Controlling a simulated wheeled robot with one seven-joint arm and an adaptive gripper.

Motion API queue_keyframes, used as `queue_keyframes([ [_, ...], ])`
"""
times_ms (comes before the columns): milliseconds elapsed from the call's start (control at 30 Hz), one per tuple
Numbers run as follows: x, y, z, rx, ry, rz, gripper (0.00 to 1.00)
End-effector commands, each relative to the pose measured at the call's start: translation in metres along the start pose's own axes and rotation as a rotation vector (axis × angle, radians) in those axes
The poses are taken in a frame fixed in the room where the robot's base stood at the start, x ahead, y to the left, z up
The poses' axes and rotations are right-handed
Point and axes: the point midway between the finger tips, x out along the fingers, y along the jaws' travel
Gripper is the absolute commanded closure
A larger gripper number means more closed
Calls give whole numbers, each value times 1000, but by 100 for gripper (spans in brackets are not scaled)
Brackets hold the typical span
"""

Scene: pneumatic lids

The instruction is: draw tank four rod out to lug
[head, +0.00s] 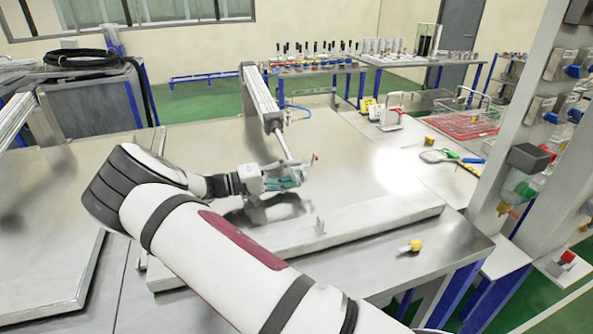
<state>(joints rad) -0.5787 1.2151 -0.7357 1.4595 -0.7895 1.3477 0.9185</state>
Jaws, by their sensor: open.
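A pneumatic cylinder (260,97) slants down over the steel lid from the back. Its thin bright rod (283,145) sticks out of the lower end toward my gripper. A small red-tipped part (315,158) shows at the right of the rod's end. My gripper (296,180), with greenish fingers, is open at the rod's lower end. I cannot tell whether the fingers are around the rod or only beside it.
A yellow-ended fitting (411,246) lies on the steel ledge at front right. Hand tools (440,156) lie on the right side, near a red wire basket (462,124). A post with valves (530,160) stands at far right. Another lid (50,230) lies at left.

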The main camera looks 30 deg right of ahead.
Motion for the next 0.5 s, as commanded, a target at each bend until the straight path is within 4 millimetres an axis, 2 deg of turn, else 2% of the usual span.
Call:
queue_keyframes([
  [167,12,0,1,-1,-2,1,53],
  [467,13,-1,0,-1,-1,0,53],
  [500,13,0,0,-1,0,0,62],
])
